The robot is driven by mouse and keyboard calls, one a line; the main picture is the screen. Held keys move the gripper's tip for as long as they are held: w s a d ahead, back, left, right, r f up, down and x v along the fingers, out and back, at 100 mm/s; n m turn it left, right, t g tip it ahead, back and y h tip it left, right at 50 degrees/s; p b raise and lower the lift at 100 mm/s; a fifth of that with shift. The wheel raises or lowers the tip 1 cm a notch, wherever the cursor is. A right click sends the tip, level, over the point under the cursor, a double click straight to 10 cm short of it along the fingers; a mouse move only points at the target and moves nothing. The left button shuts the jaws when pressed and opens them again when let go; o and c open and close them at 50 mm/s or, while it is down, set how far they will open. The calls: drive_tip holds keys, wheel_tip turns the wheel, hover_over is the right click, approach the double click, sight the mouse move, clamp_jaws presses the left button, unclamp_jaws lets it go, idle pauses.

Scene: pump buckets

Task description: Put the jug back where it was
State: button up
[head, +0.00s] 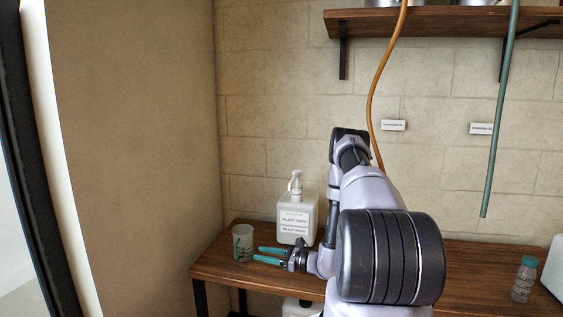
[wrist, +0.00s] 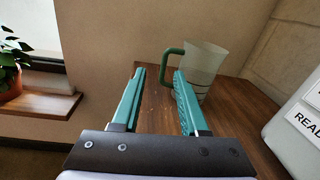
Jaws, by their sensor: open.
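The jug (head: 242,243) is a pale translucent cup with a green handle. It stands upright on the wooden counter near its left end. In the wrist view the jug (wrist: 207,62) is ahead, with its handle pointing left. My gripper (head: 258,254) is open, its teal fingers level and pointing left, with the tips close to the jug. In the wrist view my gripper (wrist: 159,75) shows the handle in the gap between the fingertips, nearer the right one. The right finger hides the jug's lower left part. I cannot tell whether the fingers touch it.
A small teal-capped bottle (head: 524,280) is at the far right. An orange hose (head: 375,90) and a green hose (head: 499,110) hang from above. A potted plant (wrist: 10,65) sits by the window.

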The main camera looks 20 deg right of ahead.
drive_tip(key=s+a+r+n+g, duration=0.3)
drive_tip(key=r+n+g, duration=0.1)
drive_tip(key=r, duration=0.5)
drive_tip(key=s+a+r+n+g, duration=0.25)
drive_tip(key=r+n, duration=0.25)
drive_tip(key=r, duration=0.3)
drive_tip(key=s+a+r+n+g, duration=0.25)
drive_tip(key=r+n+g, duration=0.2)
drive_tip(key=r, duration=0.45)
drive_tip(key=s+d+r+n+t+h, duration=0.2)
drive_tip(key=s+r+h, duration=0.3)
drive_tip(key=s+r, duration=0.4)
drive_tip(key=s+d+r+n+t+h, duration=0.3)
drive_tip(key=s+r+n+t+h, duration=0.1)
drive_tip(key=s+r, duration=0.6)
drive_tip(key=shift+n+t+h, duration=0.3)
drive_tip(key=shift+n+h, duration=0.35)
drive_tip(key=shift+h, duration=0.55)
drive_tip(key=shift+r, duration=0.1)
